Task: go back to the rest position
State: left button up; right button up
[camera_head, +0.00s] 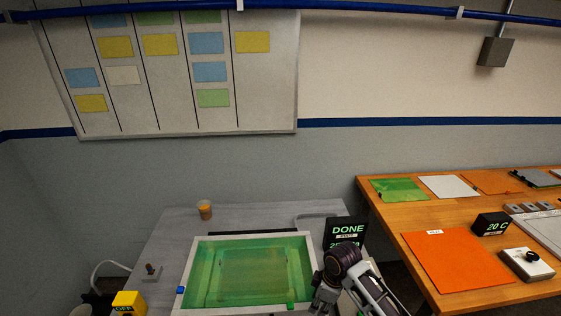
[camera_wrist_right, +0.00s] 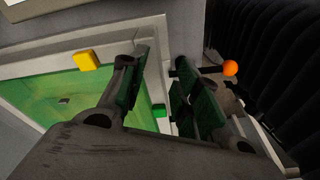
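My right gripper (camera_head: 323,303) is at the lower middle of the head view, beside the right rim of the resin bath (camera_head: 311,262). In the right wrist view my right gripper (camera_wrist_right: 163,88) has its two dark green-padded fingers apart with nothing held between them. My left gripper is not in view.
A dark display (camera_head: 345,232) reading DONE stands behind my right arm. An orange cup (camera_head: 205,210) and a yellow OFF box (camera_head: 128,303) are on the grey table. A wooden table (camera_head: 390,222) with an orange sheet (camera_head: 458,264) is at right. An orange ball (camera_wrist_right: 230,68) shows near the fingers.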

jog(key=s+d+r+m+t+h, duration=0.2)
jog(key=s+d+r+m+t, duration=0.15)
jog(key=s+d+m, duration=0.8)
jog(key=s+a+f+g, duration=0.1)
jog(key=s+f, duration=0.2)
jog(key=f, duration=1.3)
jog(key=s+f+g, duration=0.1)
jog(key=s+f, duration=0.1)
jog(key=f, duration=1.4)
jog(key=s+d+f, duration=0.2)
jog(key=s+f, duration=0.8)
jog(key=s, duration=0.1)
jog(key=s+d+f, duration=0.1)
jog(key=s+f, duration=0.9)
jog(key=s, duration=0.1)
jog(key=shift+s+d+g, duration=0.35)
jog(key=shift+s+d, duration=0.05)
